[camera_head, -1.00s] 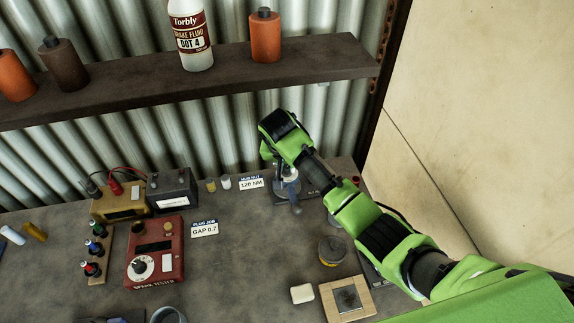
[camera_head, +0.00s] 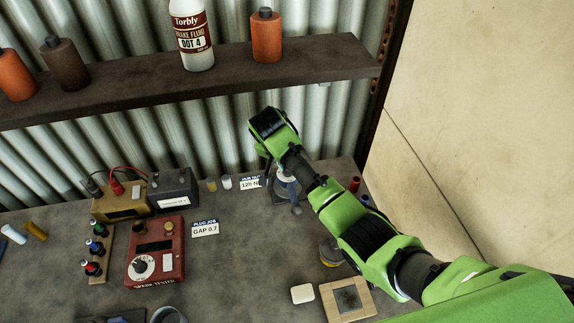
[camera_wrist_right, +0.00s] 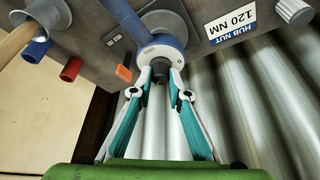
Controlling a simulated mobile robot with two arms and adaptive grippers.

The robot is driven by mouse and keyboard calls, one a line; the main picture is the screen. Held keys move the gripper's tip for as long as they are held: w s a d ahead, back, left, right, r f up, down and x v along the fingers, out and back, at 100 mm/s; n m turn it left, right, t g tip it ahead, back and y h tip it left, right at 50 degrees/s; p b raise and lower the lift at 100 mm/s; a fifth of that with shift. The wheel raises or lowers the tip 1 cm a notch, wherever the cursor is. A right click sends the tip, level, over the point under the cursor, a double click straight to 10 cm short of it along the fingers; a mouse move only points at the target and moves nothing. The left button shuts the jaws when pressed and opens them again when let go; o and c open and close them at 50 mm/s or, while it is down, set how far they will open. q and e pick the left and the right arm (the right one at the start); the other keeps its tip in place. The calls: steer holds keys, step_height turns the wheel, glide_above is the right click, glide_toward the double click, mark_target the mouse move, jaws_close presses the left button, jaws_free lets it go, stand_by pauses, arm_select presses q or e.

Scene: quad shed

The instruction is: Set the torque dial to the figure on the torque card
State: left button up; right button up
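The torque card (camera_head: 250,183) reads "HUB NUT 120 NM". The dial's scale and setting cannot be read. My left gripper is out of view.
A red tester (camera_head: 155,252) with a white dial and a "PLUG JOB GAP 0.7" card (camera_head: 205,228) are to the left. A white block (camera_head: 302,294), a wooden-framed plate (camera_head: 347,299) and a round tin (camera_head: 330,252) are in front. A shelf (camera_head: 190,85) runs above.

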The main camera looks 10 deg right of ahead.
mark_target(285, 177)
steer(key=o, duration=0.4)
steer(key=shift+a+r, duration=0.1)
steer(key=shift+r, duration=0.2)
steer(key=v, duration=0.2)
steer(key=shift+s+a+r, duration=0.1)
steer(key=shift+a+r, duration=0.05)
steer(key=shift+r, duration=0.05)
steer(key=s+a, duration=0.2)
steer(key=s, duration=0.1)
steer(key=s+a, duration=0.2)
steer(key=s, duration=0.1)
steer(key=s+a, duration=0.3)
steer(key=shift+s+f, duration=0.1)
steer(key=shift+s, duration=0.25)
